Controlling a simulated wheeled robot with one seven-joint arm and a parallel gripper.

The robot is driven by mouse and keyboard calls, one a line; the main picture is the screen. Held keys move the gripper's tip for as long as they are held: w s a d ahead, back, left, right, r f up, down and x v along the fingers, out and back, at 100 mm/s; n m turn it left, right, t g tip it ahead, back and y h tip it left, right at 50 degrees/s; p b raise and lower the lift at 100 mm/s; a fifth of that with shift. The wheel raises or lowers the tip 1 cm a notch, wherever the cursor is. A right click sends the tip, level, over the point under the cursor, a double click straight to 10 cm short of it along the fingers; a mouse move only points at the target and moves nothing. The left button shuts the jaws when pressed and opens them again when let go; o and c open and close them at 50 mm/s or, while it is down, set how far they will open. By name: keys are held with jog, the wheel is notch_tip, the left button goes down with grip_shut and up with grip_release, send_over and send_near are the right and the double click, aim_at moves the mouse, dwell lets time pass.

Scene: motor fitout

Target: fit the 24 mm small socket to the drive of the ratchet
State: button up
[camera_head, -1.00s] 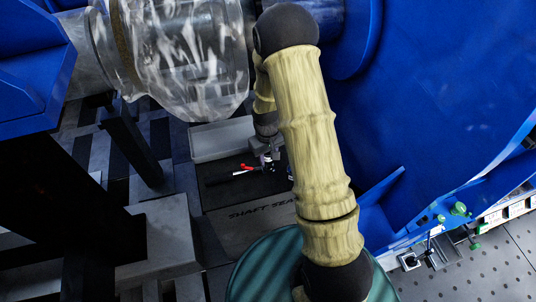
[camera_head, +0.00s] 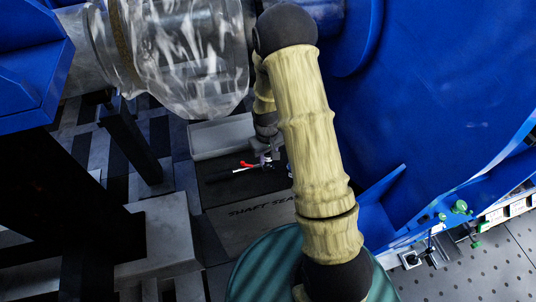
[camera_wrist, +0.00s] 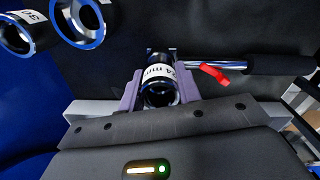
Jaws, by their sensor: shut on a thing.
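The ratchet's head and drive are mostly hidden behind the socket, so I cannot tell whether the two are joined. In the head view my gripper (camera_head: 266,157) is small and partly hidden by my arm, beside the ratchet's red part (camera_head: 248,165).
Two other blue-rimmed sockets (camera_wrist: 27,32) (camera_wrist: 88,20) show at the upper left of the wrist view. A grey tray (camera_head: 222,138) stands behind the box marked SHAFT SEA… (camera_head: 250,230). Large blue machinery (camera_head: 440,90) rises close at the right.

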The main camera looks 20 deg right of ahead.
dwell(0.4)
jog(key=o, duration=1.1)
jog(key=shift+o, duration=0.2)
notch_tip(320, 180, up, 17)
jog(key=shift+a+r+p, duration=0.2)
jog(key=shift+p, duration=0.1)
jog(key=s+r+m+t+p, duration=0.2)
jog(key=s+r+p, duration=0.5)
jog(key=s+r, duration=0.4)
jog(key=s, duration=0.3)
jog(key=shift+s+r+m+t+p, duration=0.2)
jog(key=shift+r+m+t+p, duration=0.1)
jog(key=shift+r+p, duration=0.1)
